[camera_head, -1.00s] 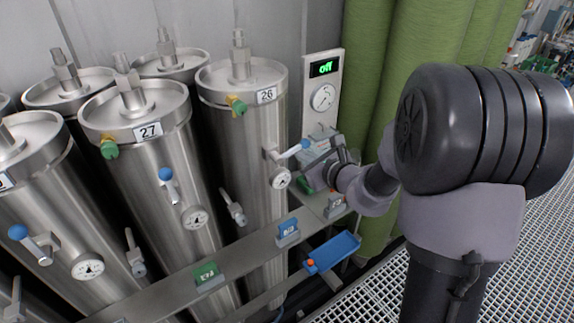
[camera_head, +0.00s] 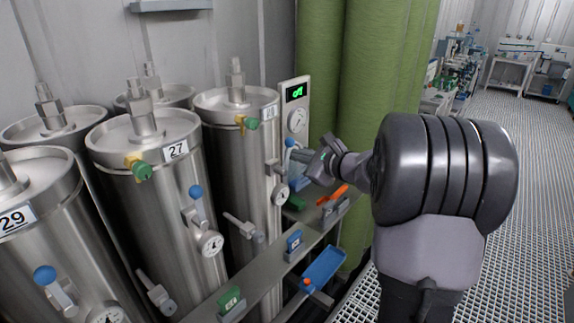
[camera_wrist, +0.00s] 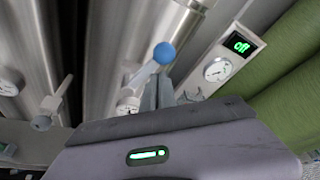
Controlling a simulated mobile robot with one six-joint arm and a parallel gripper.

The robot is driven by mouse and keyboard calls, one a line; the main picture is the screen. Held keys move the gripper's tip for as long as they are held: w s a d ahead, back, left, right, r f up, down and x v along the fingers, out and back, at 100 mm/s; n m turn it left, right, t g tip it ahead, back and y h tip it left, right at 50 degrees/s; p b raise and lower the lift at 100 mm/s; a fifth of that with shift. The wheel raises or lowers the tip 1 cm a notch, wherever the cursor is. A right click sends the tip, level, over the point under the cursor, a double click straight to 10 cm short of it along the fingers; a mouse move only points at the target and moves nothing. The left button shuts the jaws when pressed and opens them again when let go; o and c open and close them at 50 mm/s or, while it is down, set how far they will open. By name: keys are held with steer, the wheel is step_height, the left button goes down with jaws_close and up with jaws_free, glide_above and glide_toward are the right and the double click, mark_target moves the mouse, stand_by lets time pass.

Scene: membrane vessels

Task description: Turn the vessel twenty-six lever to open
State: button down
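Vessel twenty-six (camera_head: 240,165) is the tall steel cylinder right of vessel 27; its label is blurred in the head view. Its lever has a blue ball end (camera_head: 290,143) and sits above a round gauge (camera_head: 281,194). In the wrist view the blue ball (camera_wrist: 164,53) stands up and right of the lever's pivot, so the lever is tilted. My gripper (camera_head: 312,165) is right beside this lever. In the wrist view its fingers (camera_wrist: 157,94) are close together with no clear gap, just below the ball. I cannot tell whether they touch the lever.
A panel (camera_head: 296,105) with a lit green display and dial stands right of the vessel; the display reads "off" in the wrist view (camera_wrist: 238,44). Vessel 27 (camera_head: 165,215) is at left. Green columns (camera_head: 375,100) stand behind.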

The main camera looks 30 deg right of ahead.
steer(key=shift+s+a+r+b, duration=0.25)
steer(key=shift+a+r+b, duration=0.2)
steer(key=shift+a+b, duration=0.3)
steer(key=shift+a, duration=0.15)
stand_by(0.3)
